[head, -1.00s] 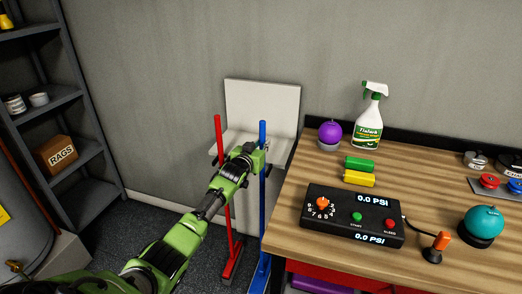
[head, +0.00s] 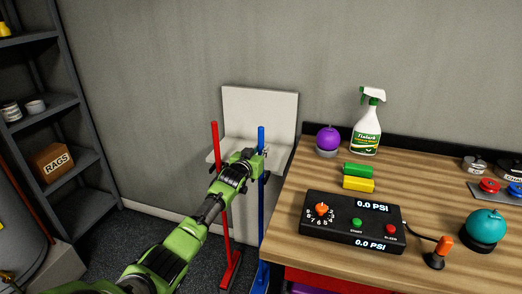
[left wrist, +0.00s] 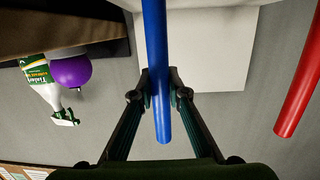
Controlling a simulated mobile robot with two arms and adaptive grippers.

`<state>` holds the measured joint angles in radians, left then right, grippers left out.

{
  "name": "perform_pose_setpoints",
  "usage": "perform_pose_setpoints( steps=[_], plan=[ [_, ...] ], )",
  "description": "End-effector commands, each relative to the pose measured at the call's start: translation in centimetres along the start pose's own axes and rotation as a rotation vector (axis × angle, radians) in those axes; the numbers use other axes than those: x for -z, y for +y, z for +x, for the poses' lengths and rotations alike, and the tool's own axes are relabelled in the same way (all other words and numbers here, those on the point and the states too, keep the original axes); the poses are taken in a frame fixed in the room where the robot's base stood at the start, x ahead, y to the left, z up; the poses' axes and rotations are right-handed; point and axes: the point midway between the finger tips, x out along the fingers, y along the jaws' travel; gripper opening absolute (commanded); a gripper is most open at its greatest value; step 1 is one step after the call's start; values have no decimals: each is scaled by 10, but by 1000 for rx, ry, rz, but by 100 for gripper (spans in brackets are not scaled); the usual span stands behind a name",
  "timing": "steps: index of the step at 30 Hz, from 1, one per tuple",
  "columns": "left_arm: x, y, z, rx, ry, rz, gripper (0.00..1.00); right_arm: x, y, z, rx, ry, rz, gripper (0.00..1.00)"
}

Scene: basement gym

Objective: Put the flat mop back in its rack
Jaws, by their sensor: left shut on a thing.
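A blue-handled mop (head: 261,196) stands nearly upright in front of a white wall rack (head: 260,108) with a ledge. Its blue foot shows low, beside the workbench. My left gripper (head: 261,153) is shut on the upper part of the blue handle, a little below its top end. In the left wrist view the blue handle (left wrist: 155,45) runs between the two fingers (left wrist: 160,86). A similar red-handled tool (head: 219,180) with a flat red foot stands just left of it, and my left arm crosses in front of it. I cannot tell whether either handle touches the rack. My right gripper is out of view.
The wooden workbench (head: 290,226) is close on the right, holding a spray bottle (head: 366,128), a purple ball (head: 328,137) and a black control box (head: 340,228). A dark metal shelf (head: 50,112) stands at the left. Some floor is clear between.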

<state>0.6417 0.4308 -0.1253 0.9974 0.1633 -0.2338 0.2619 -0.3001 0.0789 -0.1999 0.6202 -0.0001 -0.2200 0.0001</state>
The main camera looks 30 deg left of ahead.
Motion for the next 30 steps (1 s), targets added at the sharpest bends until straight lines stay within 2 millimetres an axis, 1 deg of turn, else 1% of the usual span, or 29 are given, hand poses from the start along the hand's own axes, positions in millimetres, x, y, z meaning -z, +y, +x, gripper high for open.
perform_pose_setpoints(
  steps=[4, 5, 6, 7, 14, 15, 20, 23, 26, 30],
  plan=[
    [-1, 0, 1, -1, 7, -1, 0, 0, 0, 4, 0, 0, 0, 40],
    [-1, 0, 1, -1, 8, -1, 17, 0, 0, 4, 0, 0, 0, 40],
    [0, 0, 1, -1, 8, -1, 28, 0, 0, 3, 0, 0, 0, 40],
    [0, 0, 1, -1, 7, -1, 34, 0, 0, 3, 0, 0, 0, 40],
    [-3, 0, 1, 0, 3, 0, 34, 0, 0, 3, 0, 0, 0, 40],
    [-7, 0, 0, 1, -5, 0, 34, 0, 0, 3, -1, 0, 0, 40],
    [-7, 0, -2, 0, -3, 0, 34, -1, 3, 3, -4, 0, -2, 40],
    [-7, 1, -9, -1, -3, 0, 34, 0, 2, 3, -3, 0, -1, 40],
    [-7, 1, -20, -2, -2, 0, 34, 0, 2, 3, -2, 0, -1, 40],
    [-6, 0, -41, -2, 0, 2, 34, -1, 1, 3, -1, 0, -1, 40]
  ],
)
